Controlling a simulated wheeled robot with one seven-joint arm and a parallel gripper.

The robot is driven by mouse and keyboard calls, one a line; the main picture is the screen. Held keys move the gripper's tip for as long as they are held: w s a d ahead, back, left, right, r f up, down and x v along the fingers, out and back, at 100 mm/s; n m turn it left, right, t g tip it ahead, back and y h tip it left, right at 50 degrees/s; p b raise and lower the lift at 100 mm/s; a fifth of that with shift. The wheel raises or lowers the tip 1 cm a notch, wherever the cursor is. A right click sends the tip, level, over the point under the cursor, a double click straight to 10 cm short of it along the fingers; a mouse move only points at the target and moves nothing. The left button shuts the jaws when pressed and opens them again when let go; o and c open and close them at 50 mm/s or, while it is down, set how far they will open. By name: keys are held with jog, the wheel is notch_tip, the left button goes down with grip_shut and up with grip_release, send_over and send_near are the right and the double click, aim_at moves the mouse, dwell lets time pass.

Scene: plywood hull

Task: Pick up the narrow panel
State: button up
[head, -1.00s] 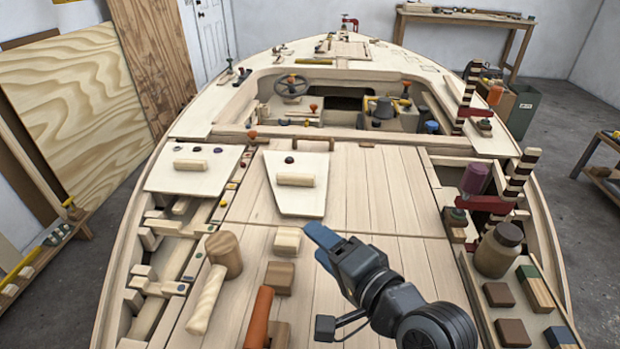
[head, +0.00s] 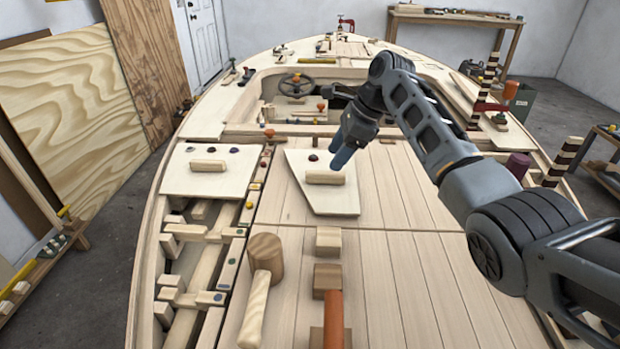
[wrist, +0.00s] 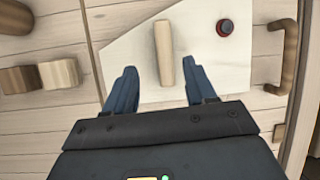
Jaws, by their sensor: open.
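The narrow panel (head: 333,203) is a pale, tapered board with a wooden bar handle (head: 324,178). It lies on the planked deck in the middle of the hull. My gripper (head: 345,152) is open and empty, fingers pointing down, above the panel near the handle's right end. In the wrist view the panel (wrist: 225,62) fills the upper middle. Its handle (wrist: 163,55) lines up with the gap between my open fingers (wrist: 162,72). I cannot tell exactly how high the fingertips are. A dark red knob (wrist: 224,28) sits on the panel beyond the handle.
A wider panel with its own handle (head: 208,166) lies to the left, by open framing. A mallet (head: 262,270) and wooden blocks (head: 328,241) stand nearer on the deck. A curved wooden handle (wrist: 288,55) lies past the panel. The deck right of the panel is clear.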

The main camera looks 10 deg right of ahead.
aim_at(330, 173)
jog(key=shift+d+r+m+g, duration=0.35)
jog(key=shift+d+m+g, duration=0.05)
jog(key=shift+d, duration=0.35)
jog(key=shift+w+d+b+x, duration=0.15)
jog(key=shift+b+x, duration=0.05)
jog(key=shift+x, duration=1.7)
jog(key=shift+w+d+b+x, duration=0.1)
jog(key=shift+w+b+x, duration=0.1)
jog(key=shift+x, duration=1.65)
jog(key=shift+f, duration=0.1)
jog(key=shift+c, duration=0.3)
grip_shut()
